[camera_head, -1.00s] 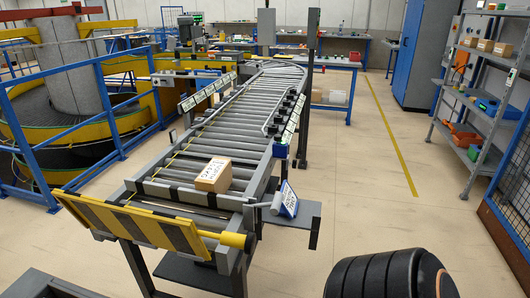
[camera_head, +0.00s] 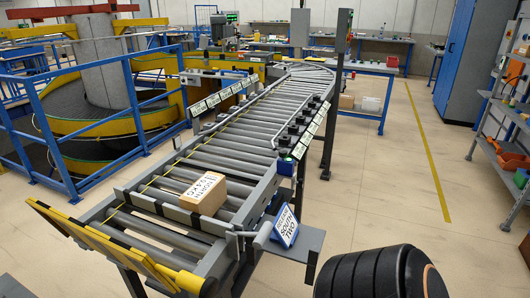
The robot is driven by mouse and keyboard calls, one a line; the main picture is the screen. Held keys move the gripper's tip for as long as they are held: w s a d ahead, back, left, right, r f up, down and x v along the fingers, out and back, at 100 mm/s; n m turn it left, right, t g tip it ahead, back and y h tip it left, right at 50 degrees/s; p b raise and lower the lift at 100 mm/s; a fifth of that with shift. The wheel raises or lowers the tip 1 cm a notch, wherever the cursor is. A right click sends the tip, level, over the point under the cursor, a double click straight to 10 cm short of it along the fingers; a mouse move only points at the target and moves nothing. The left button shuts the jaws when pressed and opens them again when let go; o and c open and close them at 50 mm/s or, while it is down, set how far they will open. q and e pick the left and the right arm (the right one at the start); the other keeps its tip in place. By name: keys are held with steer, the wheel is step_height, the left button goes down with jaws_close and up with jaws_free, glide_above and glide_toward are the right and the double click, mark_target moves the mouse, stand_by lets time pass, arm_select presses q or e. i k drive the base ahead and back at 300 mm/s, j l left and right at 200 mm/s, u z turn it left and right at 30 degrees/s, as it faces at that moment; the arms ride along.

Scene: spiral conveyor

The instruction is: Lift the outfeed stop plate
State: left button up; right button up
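The stop plate, a yellow plate with black stripes (camera_head: 100,244), crosses the near outfeed end of the roller conveyor, at the lower left. Its right end runs down near the bottom edge of the picture. A brown cardboard box (camera_head: 204,192) with black lettering on a white label sits on the rollers behind a low grey crossbar (camera_head: 170,207). The box is apart from the striped plate, with a stretch of bare rollers between them. Neither of my grippers is in view, so I cannot see whether they are open or shut.
A blue sign (camera_head: 285,226) stands on a grey side shelf (camera_head: 297,244) right of the conveyor (camera_head: 250,138). Blue railing (camera_head: 90,137) and a yellow spiral (camera_head: 98,140) fill the left. Grey shelving (camera_head: 500,155) stands at the right edge. The floor (camera_head: 375,170) between is clear.

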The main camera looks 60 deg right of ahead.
mark_target(199, 221)
steer(key=k+l, duration=0.1)
steer(key=l, duration=0.25)
steer(key=k+l+u, duration=0.1)
steer(key=l, duration=0.3)
steer(key=k+l, duration=0.15)
steer(key=l, duration=0.2)
steer(key=k+l, duration=0.1)
steer(key=l, duration=0.25)
steer(key=k+l+u, duration=0.1)
steer(key=l, duration=0.25)
